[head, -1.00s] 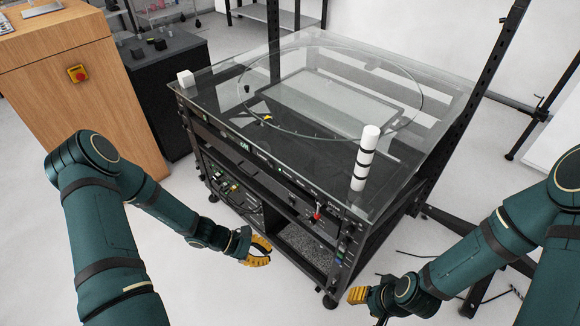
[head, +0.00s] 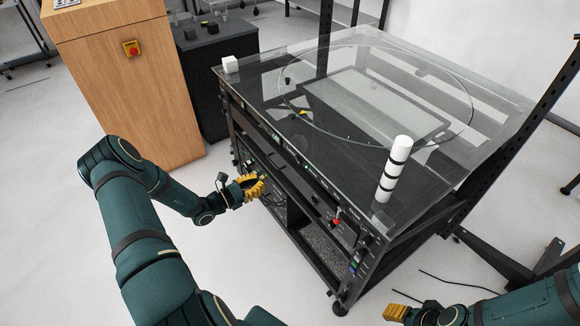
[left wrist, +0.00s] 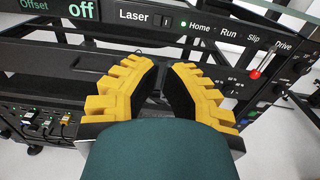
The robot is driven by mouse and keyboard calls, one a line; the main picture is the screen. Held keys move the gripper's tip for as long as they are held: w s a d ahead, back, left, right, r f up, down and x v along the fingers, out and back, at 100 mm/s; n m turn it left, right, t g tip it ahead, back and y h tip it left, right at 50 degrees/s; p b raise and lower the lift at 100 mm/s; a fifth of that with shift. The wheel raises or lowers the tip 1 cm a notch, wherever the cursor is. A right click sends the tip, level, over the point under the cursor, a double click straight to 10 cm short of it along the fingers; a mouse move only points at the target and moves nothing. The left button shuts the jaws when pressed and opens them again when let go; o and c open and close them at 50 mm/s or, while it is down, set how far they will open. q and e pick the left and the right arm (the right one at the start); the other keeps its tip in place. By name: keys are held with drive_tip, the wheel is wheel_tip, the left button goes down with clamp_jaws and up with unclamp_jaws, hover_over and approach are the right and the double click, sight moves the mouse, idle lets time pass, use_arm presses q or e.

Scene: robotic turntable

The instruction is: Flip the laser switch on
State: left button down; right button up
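In the left wrist view the laser switch (left wrist: 166,20) is a small black rocker right of the white "Laser" label on the black front panel (left wrist: 90,28). I cannot tell which way it is set. In the head view it is too small to make out on the turntable's cabinet. My left gripper (head: 254,187) is in front of the cabinet's left front, below the panel. In the left wrist view its yellow fingers (left wrist: 163,68) are apart, with nothing between them, below the switch and not touching it. My right gripper (head: 395,312) is low at the bottom right; its fingers are unclear.
A red-tipped lever (left wrist: 263,65) stands right of the switch, under the Home, Run, Slip and Drive labels. A glass top (head: 345,110) covers the cabinet, with a white black-banded cylinder (head: 394,170) on its front right corner. A wooden cabinet (head: 125,90) stands left.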

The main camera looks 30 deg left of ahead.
sight(298, 162)
use_arm(q)
drive_tip(key=b+x, duration=0.2)
drive_tip(key=x, duration=1.2)
drive_tip(key=shift+d, duration=0.1)
